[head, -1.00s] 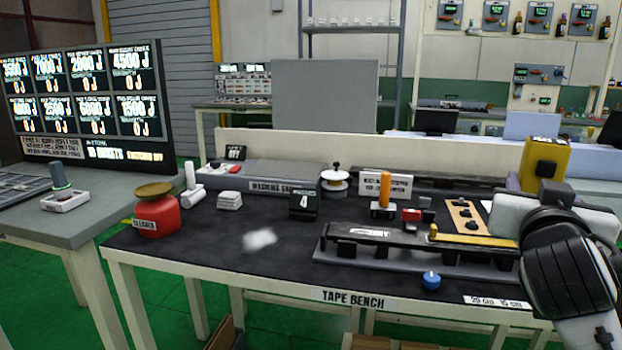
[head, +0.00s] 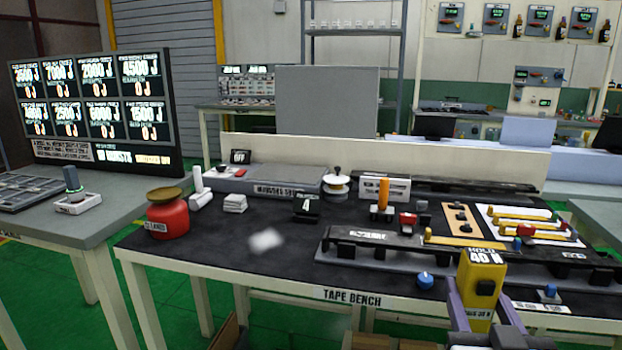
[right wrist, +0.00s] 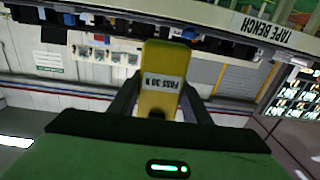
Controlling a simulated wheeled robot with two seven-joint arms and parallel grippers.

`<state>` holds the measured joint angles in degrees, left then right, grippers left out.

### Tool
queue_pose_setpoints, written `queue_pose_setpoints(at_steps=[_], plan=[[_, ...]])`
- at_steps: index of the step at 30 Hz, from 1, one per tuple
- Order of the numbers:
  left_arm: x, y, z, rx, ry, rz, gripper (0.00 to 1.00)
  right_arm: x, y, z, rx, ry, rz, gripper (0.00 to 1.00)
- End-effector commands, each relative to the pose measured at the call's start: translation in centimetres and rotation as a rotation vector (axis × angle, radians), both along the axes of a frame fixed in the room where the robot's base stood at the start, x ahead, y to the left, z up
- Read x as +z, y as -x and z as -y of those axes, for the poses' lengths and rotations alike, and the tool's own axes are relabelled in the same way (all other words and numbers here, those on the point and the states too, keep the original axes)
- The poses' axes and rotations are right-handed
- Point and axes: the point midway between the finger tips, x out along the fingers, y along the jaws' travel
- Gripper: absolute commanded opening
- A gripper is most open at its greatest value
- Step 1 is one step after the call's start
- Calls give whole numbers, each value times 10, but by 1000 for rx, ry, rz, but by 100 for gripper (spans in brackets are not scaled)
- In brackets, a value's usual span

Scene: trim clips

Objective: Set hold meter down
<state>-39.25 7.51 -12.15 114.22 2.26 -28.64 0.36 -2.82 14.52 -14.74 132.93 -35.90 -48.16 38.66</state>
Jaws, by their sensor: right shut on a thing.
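The yellow hold meter (head: 479,306) is in my right gripper (head: 481,292), at the front right of the tape bench in the head view. It stands about upright, and its top reads "HOLD 40 N". The two fingers are shut on its sides. In the right wrist view the meter (right wrist: 160,98) sits between the fingers, with a label reading "PASS 30 N". The meter overlaps the bench's front edge in the head view; I cannot tell whether it touches anything there. My left gripper is not in view.
The tape bench (head: 220,262) has a long dark rail fixture (head: 375,237) behind the meter. A blue knob (head: 425,280) is to its left and another blue-topped piece (head: 549,292) to its right. A red container (head: 168,218) stands at the left. The front-left bench top is mostly clear.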

Motion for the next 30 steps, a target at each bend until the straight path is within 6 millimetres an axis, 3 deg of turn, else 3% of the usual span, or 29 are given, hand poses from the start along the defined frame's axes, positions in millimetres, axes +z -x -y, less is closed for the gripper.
queue_pose_setpoints(at_steps=[6, 12, 30], plan=[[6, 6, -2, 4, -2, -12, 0, -33, 46, -28, 109, -19, -11, 11], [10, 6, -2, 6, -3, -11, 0, -45, 74, -43, 167, -28, -8, 11], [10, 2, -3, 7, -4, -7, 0, -77, 139, -47, 184, -32, -7, 11]])
